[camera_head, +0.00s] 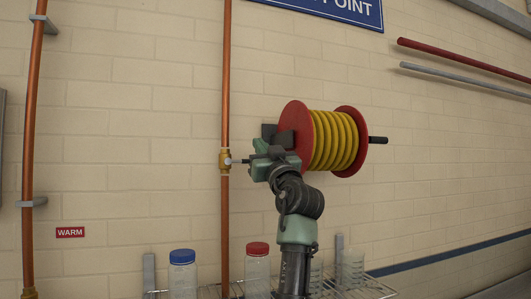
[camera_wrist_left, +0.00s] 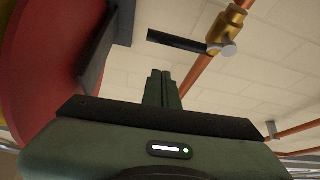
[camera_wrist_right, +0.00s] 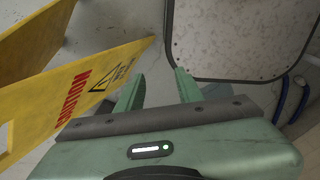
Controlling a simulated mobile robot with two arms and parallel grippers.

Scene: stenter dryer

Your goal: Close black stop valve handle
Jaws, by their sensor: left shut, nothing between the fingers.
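A brass stop valve (camera_head: 224,160) sits on the middle copper pipe on the wall. Its black handle (camera_wrist_left: 177,42) sticks out sideways from the brass body (camera_wrist_left: 228,28), across the pipe, in the left wrist view. In the head view the handle (camera_head: 240,161) points right, towards my left gripper (camera_head: 260,146). In the left wrist view my left gripper (camera_wrist_left: 160,76) is shut and empty. Its fingertips appear just below the handle in that picture; I cannot tell whether they touch it. My right gripper (camera_wrist_right: 159,74) is open and empty, away from the valve.
A red hose reel (camera_head: 295,130) with yellow hose is close beside my left gripper. Below is a wire shelf (camera_head: 208,290) with a blue-capped bottle (camera_head: 182,275) and red-capped bottle (camera_head: 257,268). A yellow caution sign (camera_wrist_right: 85,95) and a grey-topped panel (camera_wrist_right: 235,40) are near my right gripper.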

